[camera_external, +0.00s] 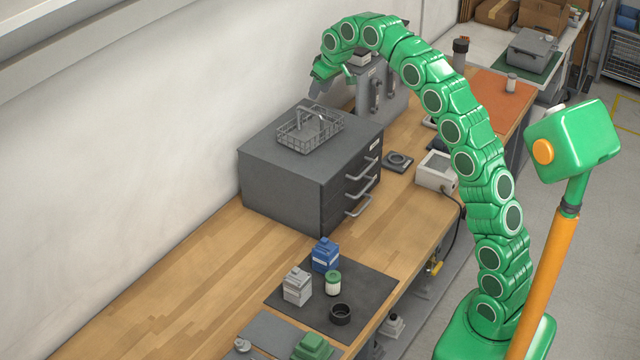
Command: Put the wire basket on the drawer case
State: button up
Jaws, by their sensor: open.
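The wire basket (329,139) is a grey mesh basket with a raised handle. It rests on top of the dark grey drawer case (278,188), towards the back of the top. The drawer case stands on the wooden bench, with several handled drawers facing right. My gripper (318,88) is open, at the end of the green arm. In the picture it is just above the basket and apart from it. Nothing shows between its fingers, though they look small here.
A dark mat (381,288) in front of the case holds a blue container (326,254), a grey container (297,286), a green-lidded jar (333,283) and a black ring (340,314). A white device (436,171) sits right of the case. Bare bench lies at the front left.

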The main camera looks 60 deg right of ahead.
jog(key=s+a+f+g, duration=0.2)
jog(key=s+a+f, duration=0.4)
jog(key=s, duration=1.1)
jog(key=s+a+f+g, duration=0.2)
jog(key=s+a+f, duration=0.3)
jog(key=s, duration=1.3)
jog(key=s+a+f+n+g, duration=0.1)
jog(key=s+a+f, duration=0.5)
jog(key=s, duration=1.2)
jog(key=shift+a+f+g, duration=0.35)
jog(key=shift+f+g, duration=0.25)
